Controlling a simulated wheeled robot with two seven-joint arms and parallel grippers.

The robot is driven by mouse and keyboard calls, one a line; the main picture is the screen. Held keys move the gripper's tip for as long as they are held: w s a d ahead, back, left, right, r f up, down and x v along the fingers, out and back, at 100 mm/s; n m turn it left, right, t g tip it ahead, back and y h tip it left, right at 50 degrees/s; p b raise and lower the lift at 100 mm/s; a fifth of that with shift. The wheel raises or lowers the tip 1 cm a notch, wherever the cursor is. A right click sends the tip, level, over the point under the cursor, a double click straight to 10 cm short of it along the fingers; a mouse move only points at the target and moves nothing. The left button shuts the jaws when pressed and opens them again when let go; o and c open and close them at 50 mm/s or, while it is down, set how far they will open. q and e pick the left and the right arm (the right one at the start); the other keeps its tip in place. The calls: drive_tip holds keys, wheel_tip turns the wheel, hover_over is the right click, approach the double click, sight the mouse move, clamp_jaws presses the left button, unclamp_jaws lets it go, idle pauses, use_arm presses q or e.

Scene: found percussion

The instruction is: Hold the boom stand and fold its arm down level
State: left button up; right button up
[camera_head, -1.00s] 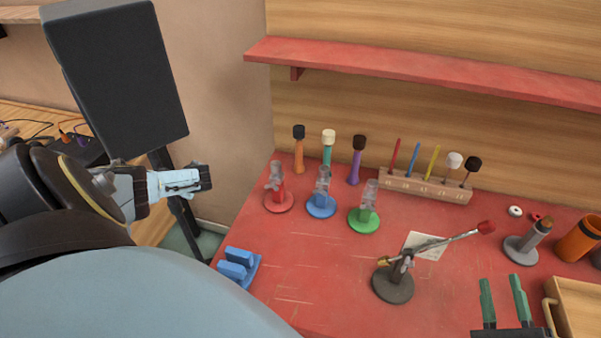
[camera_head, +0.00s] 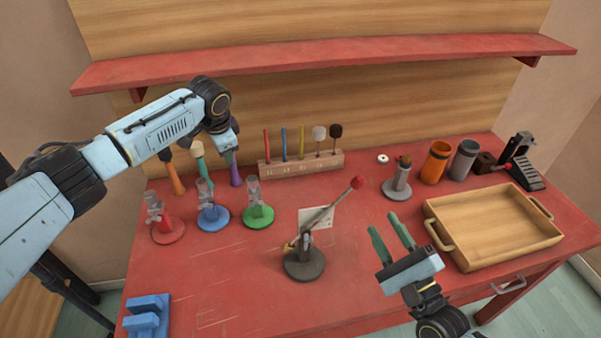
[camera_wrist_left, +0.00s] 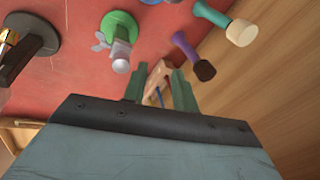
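The boom stand (camera_head: 304,266) stands upright on the red table, with a dark round base and short post. Its thin arm (camera_head: 326,214) slopes up to the right to a red tip, with a brass-coloured piece at the lower left end. Part of the stand shows at the upper left of the left wrist view (camera_wrist_left: 32,45). My right gripper (camera_head: 390,235) is open and empty, right of the stand and apart from it. My left gripper (camera_wrist_left: 159,85) is open with nothing between its fingers; its fingertips are hard to make out in the head view, above the table's back left.
Red, blue and green stands (camera_head: 258,215) are left of the boom stand. A wooden rack (camera_head: 300,165) with several sticks is behind. A wooden tray (camera_head: 490,228) is at the right, and a blue block holder (camera_head: 148,315) at the front left. A red shelf (camera_head: 320,62) overhangs the back.

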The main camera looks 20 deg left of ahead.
use_arm(q)
drive_tip(key=s+d+r+m+g+h, duration=0.1)
drive_tip(key=s+d+r, duration=0.1)
drive_tip(key=d, duration=0.6)
drive_tip(key=s+d+r+m+h, duration=0.1)
drive_tip(key=s+d+r, duration=0.1)
drive_tip(key=d, duration=0.5)
wheel_tip(320, 180, up, 2)
drive_tip(key=m+g, duration=0.2)
hover_over(303, 224)
drive_tip(key=shift+y, duration=0.3)
wheel_tip(303, 224, down, 13)
drive_tip(key=shift+r, duration=0.1)
drive_tip(key=shift+c, duration=0.5)
clamp_jaws()
drive_tip(key=shift+w, duration=0.1)
